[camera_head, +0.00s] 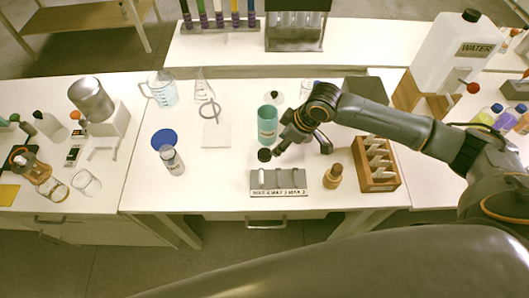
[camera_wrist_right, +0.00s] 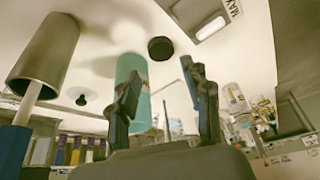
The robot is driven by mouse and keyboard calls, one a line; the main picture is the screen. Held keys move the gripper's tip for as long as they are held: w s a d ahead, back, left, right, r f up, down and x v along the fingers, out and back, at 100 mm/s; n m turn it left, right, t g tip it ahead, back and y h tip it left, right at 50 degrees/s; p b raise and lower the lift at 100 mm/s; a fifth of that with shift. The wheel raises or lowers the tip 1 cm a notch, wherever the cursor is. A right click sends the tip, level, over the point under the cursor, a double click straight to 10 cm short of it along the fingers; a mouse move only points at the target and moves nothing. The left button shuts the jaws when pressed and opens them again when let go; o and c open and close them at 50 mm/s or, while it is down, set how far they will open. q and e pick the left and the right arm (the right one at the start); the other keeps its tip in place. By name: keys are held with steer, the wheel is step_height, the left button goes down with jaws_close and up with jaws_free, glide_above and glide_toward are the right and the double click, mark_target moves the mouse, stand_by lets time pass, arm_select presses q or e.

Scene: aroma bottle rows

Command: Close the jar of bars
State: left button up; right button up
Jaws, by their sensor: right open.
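A teal cylindrical jar (camera_head: 267,127) stands upright on the middle bench. A round black lid (camera_head: 264,155) lies on the bench just in front of it. No bars can be made out inside. My right gripper (camera_head: 301,147) is low over the bench, to the right of the jar and lid. In the wrist view, the fingers of the right gripper (camera_wrist_right: 158,82) are spread with nothing held between them. The teal jar (camera_wrist_right: 131,70) appears partly behind one finger, and the black lid (camera_wrist_right: 160,48) shows beyond the gap. My left gripper is not seen.
A labelled grey holder (camera_head: 279,183), a small brown bottle (camera_head: 333,176) and a wooden box (camera_head: 376,163) line the front. A blue disc (camera_head: 164,138) and a clear labelled jar (camera_head: 172,161) lie left.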

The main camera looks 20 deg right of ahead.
mark_target(267, 154)
steer(key=x, duration=0.4)
steer(key=shift+a+f, duration=0.1)
steer(key=shift+f, duration=0.1)
steer(key=shift+w+a+f+p, duration=0.15)
steer(key=shift+w+f+p, duration=0.1)
steer(key=shift+p, duration=0.1)
steer(key=p+x, duration=0.1)
steer(key=x, duration=0.2)
steer(key=shift+w+a+f, duration=0.25)
steer(key=shift+a+f, duration=0.05)
steer(key=shift+f, duration=0.35)
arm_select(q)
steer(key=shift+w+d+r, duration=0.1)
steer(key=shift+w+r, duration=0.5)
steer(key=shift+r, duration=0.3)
arm_select(e)
steer(key=shift+c, duration=0.2)
steer(key=c, duration=0.3)
